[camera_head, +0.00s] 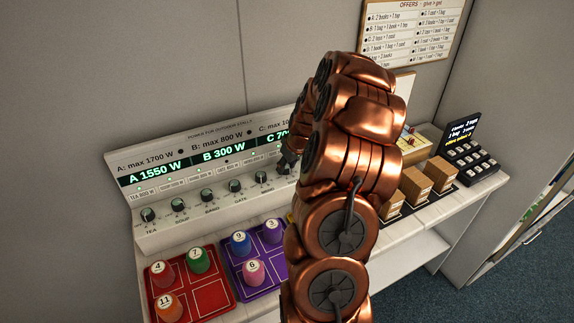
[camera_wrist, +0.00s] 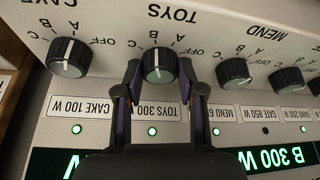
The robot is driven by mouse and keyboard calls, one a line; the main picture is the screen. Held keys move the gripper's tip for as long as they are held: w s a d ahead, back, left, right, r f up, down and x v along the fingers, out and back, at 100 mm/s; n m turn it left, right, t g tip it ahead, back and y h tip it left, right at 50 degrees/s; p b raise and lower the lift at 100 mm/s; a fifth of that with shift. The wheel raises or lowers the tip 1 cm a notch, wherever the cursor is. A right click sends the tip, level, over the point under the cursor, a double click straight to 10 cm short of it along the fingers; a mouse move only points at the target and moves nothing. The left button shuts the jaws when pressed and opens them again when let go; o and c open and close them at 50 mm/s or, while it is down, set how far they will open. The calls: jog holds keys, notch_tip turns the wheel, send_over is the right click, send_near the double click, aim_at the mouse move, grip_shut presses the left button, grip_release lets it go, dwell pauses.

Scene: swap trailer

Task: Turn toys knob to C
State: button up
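The toys knob (camera_wrist: 159,66), a dark round knob with a white pointer line, shows in the wrist view, which is upside down. Its pointer points roughly toward the top of that picture; I cannot surely tell which letter it meets. My gripper (camera_wrist: 159,72) has one finger on each side of the knob. A narrow gap seems to show beside it, so I see it as open around the knob. The toys label (camera_wrist: 157,107) reads 300 W with a green light. In the head view my arm hides the toys knob and most of my gripper (camera_head: 288,160).
The cake knob (camera_wrist: 69,57) and mend knob (camera_wrist: 234,73) flank the fingers closely. The power panel (camera_head: 190,155) shows A 1550 W and B 300 W; the C reading is partly hidden.

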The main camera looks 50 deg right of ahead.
jog(key=c, duration=0.6)
jog(key=shift+f+b, duration=0.2)
jog(key=shift+b, duration=0.6)
jog(key=shift+n+b, duration=0.4)
jog(key=shift+b, duration=0.15)
jog(key=n+b, duration=0.1)
jog(key=b, duration=0.2)
jog(key=n+y+b, duration=0.1)
jog(key=b, duration=0.2)
jog(key=shift+d+f+n, duration=0.1)
jog(key=shift+f+n, duration=0.1)
jog(key=shift+n, duration=0.1)
jog(key=n+y+b, duration=0.1)
jog(key=n+b, duration=0.1)
jog(key=b, duration=0.1)
jog(key=shift+r+b, duration=0.15)
jog(key=shift+b, duration=0.25)
jog(key=shift+r+n+y+b, duration=0.15)
jog(key=shift+n+y+b, duration=0.25)
jog(key=shift+n+b, duration=0.6)
jog(key=shift+n+g, duration=0.3)
